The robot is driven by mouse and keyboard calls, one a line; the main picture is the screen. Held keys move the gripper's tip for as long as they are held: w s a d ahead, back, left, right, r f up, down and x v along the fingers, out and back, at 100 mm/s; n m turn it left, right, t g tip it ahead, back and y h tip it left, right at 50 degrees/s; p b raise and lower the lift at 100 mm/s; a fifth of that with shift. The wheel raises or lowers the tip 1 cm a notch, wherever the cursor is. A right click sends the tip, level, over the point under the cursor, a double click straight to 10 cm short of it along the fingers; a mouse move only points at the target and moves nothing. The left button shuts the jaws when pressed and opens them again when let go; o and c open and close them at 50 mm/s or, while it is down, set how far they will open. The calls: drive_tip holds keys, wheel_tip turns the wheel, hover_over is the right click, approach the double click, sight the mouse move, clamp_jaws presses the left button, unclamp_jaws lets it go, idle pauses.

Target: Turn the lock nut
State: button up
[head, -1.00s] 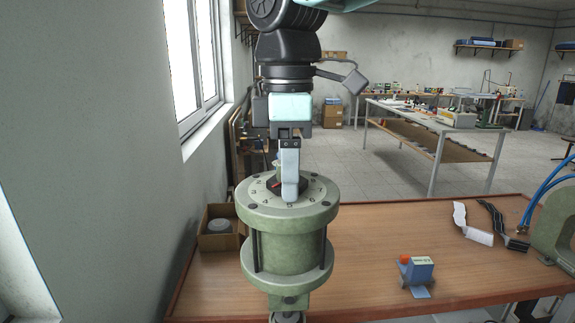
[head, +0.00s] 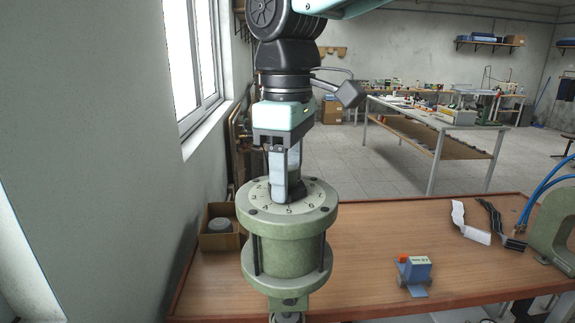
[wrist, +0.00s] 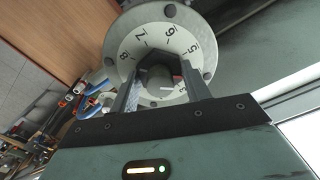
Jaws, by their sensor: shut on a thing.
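The lock nut (head: 297,189) is a dark hexagonal piece at the middle of a pale numbered dial (head: 262,194) on top of a green flanged cylinder (head: 288,248). In the wrist view the nut (wrist: 157,63) sits between my two fingers, with a shiny inner face and a small red mark in it. My gripper (head: 288,192) comes from straight above and is shut on the nut, one finger on each side. The wrist view also shows my gripper (wrist: 163,88). In the head view the near finger hides part of the nut.
A cardboard box (head: 221,239) with a grey round part stands left of the cylinder, near the wall. A green frame (head: 556,232) stands at the right. The bench middle is largely clear.

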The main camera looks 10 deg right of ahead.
drive_tip(key=m+p, duration=0.1)
drive_tip(key=m, duration=0.2)
drive_tip(key=shift+r+m, duration=0.1)
drive_tip(key=shift+m, duration=0.2)
drive_tip(key=shift+m+p, duration=0.45)
drive_tip(key=shift+m, duration=1.35)
drive_tip(key=o, duration=1)
wheel_tip(320, 180, up, 17)
drive_tip(key=b, duration=0.1)
drive_tip(key=shift+r, duration=0.15)
